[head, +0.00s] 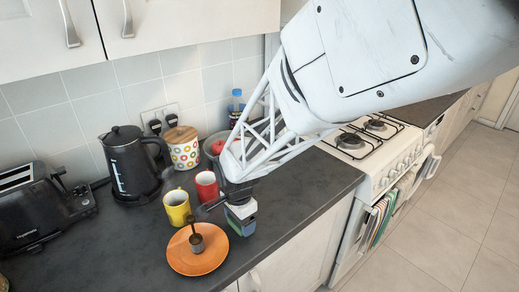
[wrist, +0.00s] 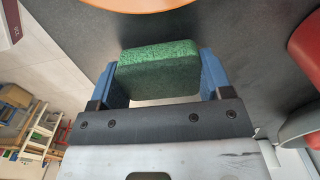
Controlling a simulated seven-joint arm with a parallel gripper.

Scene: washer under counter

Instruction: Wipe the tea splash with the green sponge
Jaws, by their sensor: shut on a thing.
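My gripper (head: 241,214) is shut on the green sponge (wrist: 158,70), which sits between the two blue fingers in the wrist view. In the head view the sponge is small and mostly hidden by the fingers, just right of the orange plate (head: 183,262) and over the dark counter (head: 128,250). I cannot tell whether it touches the counter. I cannot make out the tea splash in either view; the gripper or sponge may hide it.
The orange plate holds a small dark cup-like item (head: 197,243). A yellow mug (head: 177,208) and a red mug (head: 206,186) stand behind it. A kettle (head: 130,165), toaster (head: 40,205) and dotted canister (head: 183,149) stand farther back. A gas hob (head: 358,140) is right.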

